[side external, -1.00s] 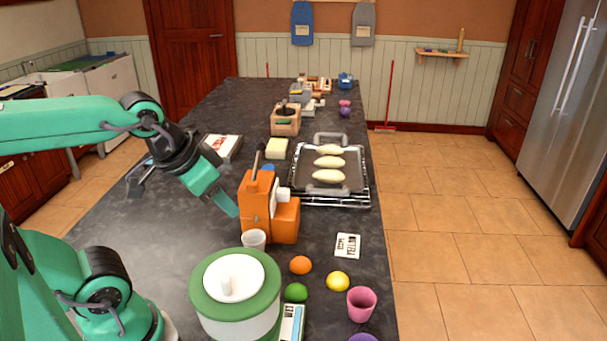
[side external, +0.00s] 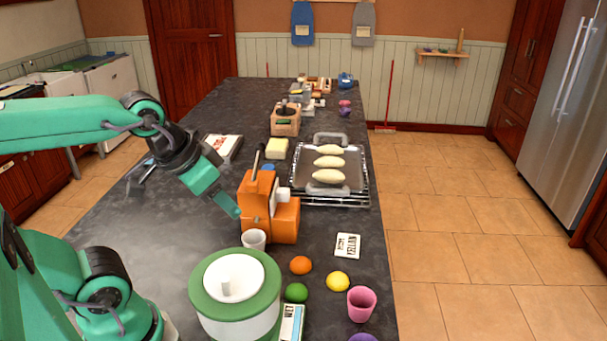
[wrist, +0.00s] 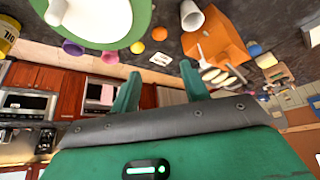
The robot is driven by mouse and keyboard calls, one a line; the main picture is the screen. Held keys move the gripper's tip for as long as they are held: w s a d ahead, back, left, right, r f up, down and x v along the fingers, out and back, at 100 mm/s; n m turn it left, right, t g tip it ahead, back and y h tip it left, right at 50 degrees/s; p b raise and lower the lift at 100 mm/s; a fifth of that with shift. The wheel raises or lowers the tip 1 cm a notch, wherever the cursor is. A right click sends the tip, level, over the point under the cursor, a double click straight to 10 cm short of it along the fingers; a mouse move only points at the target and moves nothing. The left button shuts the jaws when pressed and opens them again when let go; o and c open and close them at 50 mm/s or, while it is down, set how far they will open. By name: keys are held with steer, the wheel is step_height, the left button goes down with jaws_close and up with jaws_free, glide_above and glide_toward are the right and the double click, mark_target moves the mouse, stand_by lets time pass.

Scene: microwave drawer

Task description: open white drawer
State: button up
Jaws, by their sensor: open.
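I cannot make out a white drawer for certain in either view. White-fronted units (side external: 112,92) stand along the left wall in the side view, too far off to tell a drawer front. In the wrist view, silver-framed ovens or microwaves (wrist: 28,104) are set in red-brown cabinets. My gripper (side external: 228,207) is above the dark counter, just left of the orange machine, and I cannot tell whether it touches it. In the wrist view my gripper (wrist: 161,69) shows two green fingers spread apart with nothing between them.
The orange machine (side external: 256,205), a white cup (side external: 254,239) and a green-rimmed white bowl (side external: 207,292) crowd the counter near my gripper. Fruit and a pink cup (side external: 361,303) lie nearer the front. A tray of loaves (side external: 305,176) is beyond. The counter's left part is mostly clear.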

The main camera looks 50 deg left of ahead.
steer(key=m+g, duration=0.5)
steer(key=m, duration=0.4)
glide_above(286, 191)
steer(key=f, duration=0.5)
steer(key=shift+s+f, duration=0.25)
steer(key=shift+w+a+f+g, duration=0.2)
steer(key=shift+w+f+g, duration=0.05)
steer(key=shift+g, duration=0.05)
steer(key=shift+f, duration=0.15)
steer(key=shift+f, duration=3.8)
steer(key=shift+d, duration=0.1)
jaws_close()
